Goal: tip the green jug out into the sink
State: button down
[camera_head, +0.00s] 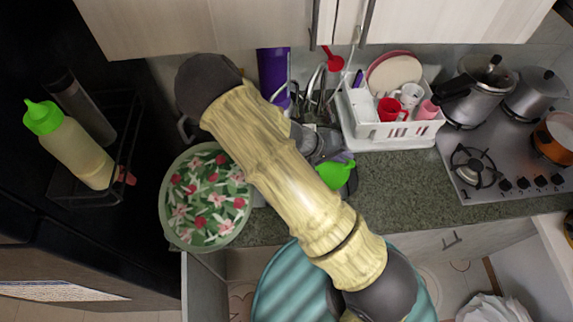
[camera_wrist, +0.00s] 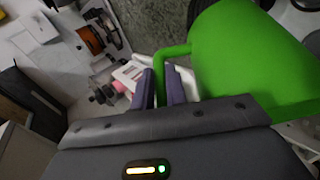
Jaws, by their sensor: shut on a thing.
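The green jug (camera_head: 335,174) shows in the head view just right of my arm, over the counter's front part. It is partly hidden by the arm, and its tilt is hard to tell. In the wrist view the jug (camera_wrist: 245,55) fills the upper right, with its handle (camera_wrist: 163,62) at the fingers. My gripper (camera_wrist: 161,88) is shut on that handle. In the head view the gripper (camera_head: 322,146) is small and dark beside the jug. The sink cannot be made out clearly; my arm covers much of that area.
A white dish rack (camera_head: 395,133) with cups and plates stands behind and right of the jug. A stove (camera_head: 500,175) with pots is farther right. A purple container (camera_head: 272,72) and utensils are behind my arm. A flower-patterned round dish (camera_head: 207,197) is left. Counter (camera_head: 405,185) right of the jug is clear.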

aim_at(345, 174)
jog(key=shift+s+d+f+m+t+y+b, duration=0.15)
jog(key=shift+d+f+y+b, duration=0.25)
jog(key=shift+f+b, duration=0.45)
jog(key=shift+s+d+f+m+t+y+b, duration=0.1)
jog(key=shift+s+d+f+y+b, duration=0.25)
jog(key=shift+b, duration=0.8)
jog(key=shift+d+f+m+t+y+b, duration=0.15)
jog(key=shift+d+f+y+b, duration=0.25)
jog(key=shift+f+b, duration=0.5)
jog(key=shift+s+d+f+m+t+y+b, duration=0.15)
jog(key=shift+s+d+f+t+y+b, duration=0.25)
jog(key=shift+d+y+b, duration=0.55)
jog(key=shift+s+d+f+m+t+y+b, duration=0.3)
jog(key=shift+s+d+y+b, duration=0.2)
jog(key=shift+d+y+b, duration=0.4)
jog(key=shift+s+d+f+m+t+y+b, duration=0.1)
jog(key=shift+s+d+f+t+y+b, duration=0.3)
jog(key=shift+d+y+b, duration=0.5)
jog(key=shift+s+d+f, duration=0.1)
jog(key=shift+d, duration=0.15)
jog(key=shift+s+d+f+t+y, duration=0.15)
jog(key=shift+d+t+y, duration=0.2)
jog(key=shift+y, duration=0.35)
jog(key=shift+p, duration=0.3)
